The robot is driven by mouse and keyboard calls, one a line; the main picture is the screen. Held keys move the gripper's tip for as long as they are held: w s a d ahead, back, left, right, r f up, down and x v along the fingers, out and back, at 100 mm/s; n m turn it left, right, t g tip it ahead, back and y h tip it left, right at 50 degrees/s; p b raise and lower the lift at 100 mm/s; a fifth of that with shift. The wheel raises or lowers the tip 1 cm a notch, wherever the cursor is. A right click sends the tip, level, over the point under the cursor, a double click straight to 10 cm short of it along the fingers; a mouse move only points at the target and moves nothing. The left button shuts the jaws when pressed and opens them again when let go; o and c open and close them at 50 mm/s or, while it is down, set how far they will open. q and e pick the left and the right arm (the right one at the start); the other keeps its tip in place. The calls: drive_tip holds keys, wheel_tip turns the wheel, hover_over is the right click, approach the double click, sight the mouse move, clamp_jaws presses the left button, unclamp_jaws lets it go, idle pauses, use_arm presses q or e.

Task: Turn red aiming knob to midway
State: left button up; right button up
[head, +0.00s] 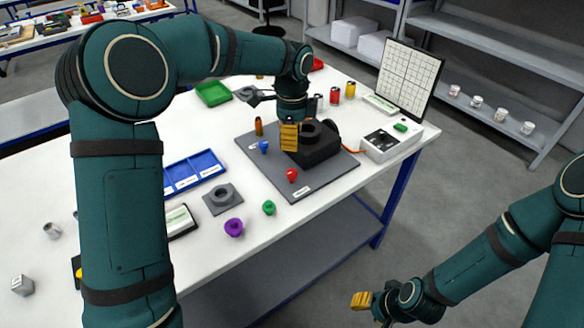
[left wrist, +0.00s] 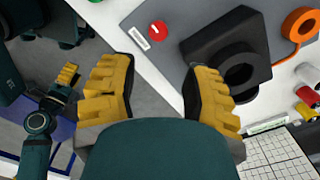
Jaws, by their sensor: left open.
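The red aiming knob (head: 291,175) is on the front part of a grey board (head: 318,186), in front of a black block with a round opening (head: 322,152). In the left wrist view the red knob (left wrist: 158,30) is a red disc with a small white mark, beside a white label. My left gripper (head: 290,136) is above the board near the black block. Its yellow fingers (left wrist: 158,75) are wide apart with nothing between them, and the knob is beyond the fingertips. My right gripper (head: 362,301) hangs off the table's front side; its jaw gap is unclear.
A blue knob (head: 264,147) and an orange-brown cylinder (head: 259,126) stand at the board's left. A white box (head: 390,143) and a grid panel (head: 408,80) are to the right. Purple (head: 233,228) and green (head: 269,208) pieces lie near the table's front edge.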

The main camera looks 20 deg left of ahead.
sight(292, 172)
use_arm(q)
wheel_tip(292, 172, down, 13)
drive_tip(key=b, duration=0.2)
drive_tip(key=shift+s+r+b, duration=0.1)
drive_tip(key=shift+r+b, duration=0.05)
drive_tip(key=shift+b, duration=0.25)
clamp_jaws()
